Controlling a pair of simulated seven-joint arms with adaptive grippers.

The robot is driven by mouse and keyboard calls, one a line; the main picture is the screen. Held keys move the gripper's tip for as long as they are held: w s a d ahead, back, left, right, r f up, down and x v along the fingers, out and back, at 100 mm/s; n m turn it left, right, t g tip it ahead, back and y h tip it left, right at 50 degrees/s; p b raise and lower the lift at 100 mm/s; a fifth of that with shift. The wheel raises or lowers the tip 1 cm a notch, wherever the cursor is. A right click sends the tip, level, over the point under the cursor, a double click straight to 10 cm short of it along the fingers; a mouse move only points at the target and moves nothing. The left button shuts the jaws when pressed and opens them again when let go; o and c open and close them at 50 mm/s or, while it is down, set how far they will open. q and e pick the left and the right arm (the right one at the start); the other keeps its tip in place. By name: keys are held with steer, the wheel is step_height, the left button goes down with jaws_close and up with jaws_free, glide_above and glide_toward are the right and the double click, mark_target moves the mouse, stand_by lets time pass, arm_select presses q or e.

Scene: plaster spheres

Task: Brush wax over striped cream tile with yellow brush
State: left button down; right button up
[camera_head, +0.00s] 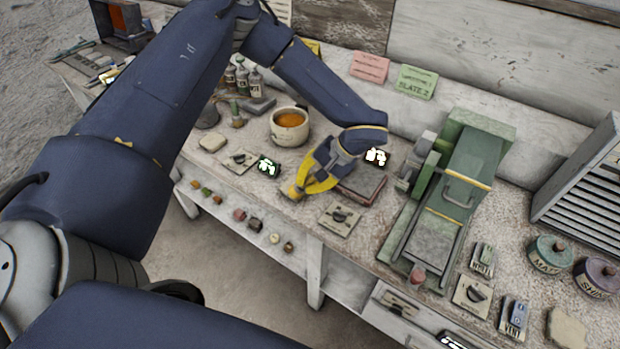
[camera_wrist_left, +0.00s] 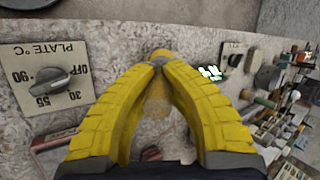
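My left gripper (camera_head: 303,187) is over the front edge of the bench, pointing down. In the wrist view its ridged yellow fingers (camera_wrist_left: 158,66) close together at the tips around a small yellow-tan piece (camera_wrist_left: 160,54), which looks like the yellow brush; most of it is hidden. A cream pot (camera_head: 289,138) with orange-brown liquid, probably the wax, stands behind the gripper. A plain-looking cream tile (camera_head: 212,141) lies left of the pot and another (camera_head: 567,328) lies at far right. I cannot make out stripes on either. My right gripper is not in view.
A dial plate (camera_head: 340,218) and a dark reddish slab (camera_head: 361,186) lie right of the gripper. A green press-like machine (camera_head: 456,200) stands farther right. Lidded jars (camera_head: 549,254) are at right.

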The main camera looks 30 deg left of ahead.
arm_select(q)
steer(key=shift+w+d, duration=0.2)
steer(key=shift+w, duration=1.6)
steer(key=shift+s+r, duration=0.1)
steer(key=shift+s+a+r, duration=0.1)
steer(key=shift+s+r, duration=0.55)
steer(key=shift+s, duration=0.2)
steer(key=shift+w+d+f, duration=0.1)
steer(key=shift+w+f, duration=0.25)
steer(key=shift+w, duration=0.35)
steer(key=shift+w+d+f, duration=0.1)
steer(key=shift+w+f, duration=0.2)
steer(key=shift+w, duration=0.4)
steer(key=shift+s, duration=0.15)
steer(key=shift+s+a+f, duration=0.1)
steer(key=shift+s, duration=0.7)
